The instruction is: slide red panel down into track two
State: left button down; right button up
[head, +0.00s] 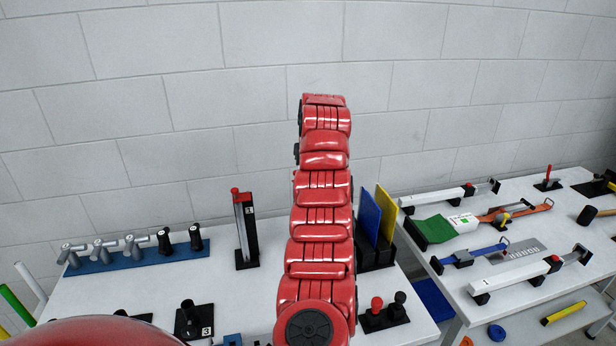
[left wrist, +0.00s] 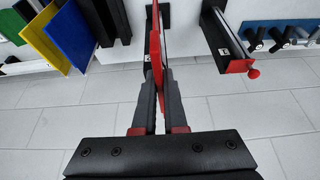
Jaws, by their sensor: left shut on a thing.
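In the left wrist view my left gripper (left wrist: 157,95) is shut on the red panel (left wrist: 158,55), which shows nearly edge-on between the fingers. Beyond the panel is a black stand (left wrist: 167,18) with a small white label that I cannot read. The panel overlaps this stand in the picture; I cannot tell whether its edge is inside the track. The track marked 1 (head: 246,230) stands upright with a red knob on top; it also shows in the left wrist view (left wrist: 228,38). My red arm hides the gripper and panel in the head view. My right gripper is not in view.
A blue panel (head: 369,214) and a yellow panel (head: 386,214) stand in a black rack right of my arm. A blue bar (head: 130,256) with several handles lies at the back left. A second table (head: 450,266) on the right holds slides and tools.

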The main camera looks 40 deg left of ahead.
pick_arm(q)
jog(key=shift+f+b, duration=5.6)
jog(key=shift+f, duration=1.5)
jog(key=c, duration=0.9)
grip_release()
jog(key=shift+r, duration=0.15)
jog(key=p+v, duration=0.4)
jog(key=v, duration=1.3)
jog(key=shift+r, duration=0.2)
jog(key=shift+d, duration=0.1)
jog(key=shift+f, duration=0.1)
